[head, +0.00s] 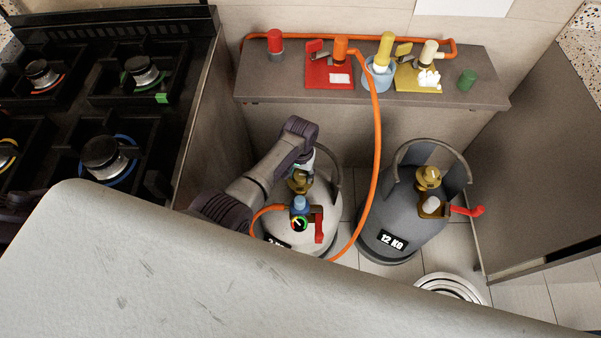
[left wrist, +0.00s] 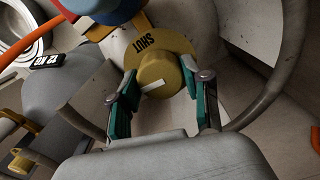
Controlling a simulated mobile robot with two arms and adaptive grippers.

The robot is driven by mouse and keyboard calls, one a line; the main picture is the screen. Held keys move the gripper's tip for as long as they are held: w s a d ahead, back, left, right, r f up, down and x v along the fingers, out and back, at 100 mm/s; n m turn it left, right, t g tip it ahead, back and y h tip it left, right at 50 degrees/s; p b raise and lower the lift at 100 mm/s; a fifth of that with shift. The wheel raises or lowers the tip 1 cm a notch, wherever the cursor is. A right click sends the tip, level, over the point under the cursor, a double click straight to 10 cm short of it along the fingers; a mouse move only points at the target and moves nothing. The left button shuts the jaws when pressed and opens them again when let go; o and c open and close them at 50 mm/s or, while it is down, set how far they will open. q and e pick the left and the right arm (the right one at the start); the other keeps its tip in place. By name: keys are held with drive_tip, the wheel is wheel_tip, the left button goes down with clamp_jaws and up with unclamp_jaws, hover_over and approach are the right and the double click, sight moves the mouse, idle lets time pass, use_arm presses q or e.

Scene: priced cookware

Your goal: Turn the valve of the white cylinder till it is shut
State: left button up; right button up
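The white cylinder (head: 328,205) stands on the floor under the shelf, partly behind the pale counter edge. Its brass valve (head: 299,184) is partly covered by my left gripper (head: 304,165) in the head view. In the left wrist view the round brass knob (left wrist: 160,75) sits between the two teal fingertips of my left gripper (left wrist: 160,82), one on each side. I cannot tell whether the fingers touch it. A white mark on the knob points away from the word SHUT on the brass disc (left wrist: 165,43) behind it. My right gripper is not in view.
A grey 12 KG cylinder (head: 402,220) stands to the right. An orange hose (head: 377,130) runs from the shelf (head: 255,87) to the white cylinder's regulator (head: 300,204), close to my arm. The cylinder's curved collar (left wrist: 285,75) rings the valve. A stove (head: 110,100) is at left.

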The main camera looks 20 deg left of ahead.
use_arm(q)
drive_tip(key=c, duration=0.5)
drive_tip(key=shift+m, duration=0.3)
drive_tip(key=shift+p, duration=0.3)
drive_tip(key=m+p, duration=0.1)
drive_tip(key=m, duration=0.1)
drive_tip(key=shift+r+m, duration=0.1)
drive_tip(key=shift+m, duration=0.2)
drive_tip(key=m+p, duration=0.1)
drive_tip(key=m, duration=0.2)
drive_tip(key=shift+m, duration=0.3)
drive_tip(key=m, duration=0.4)
drive_tip(key=shift+m, duration=0.3)
drive_tip(key=m, duration=0.5)
drive_tip(key=shift+s+p, duration=0.1)
drive_tip(key=shift+p, duration=0.2)
drive_tip(key=shift+m, duration=0.4)
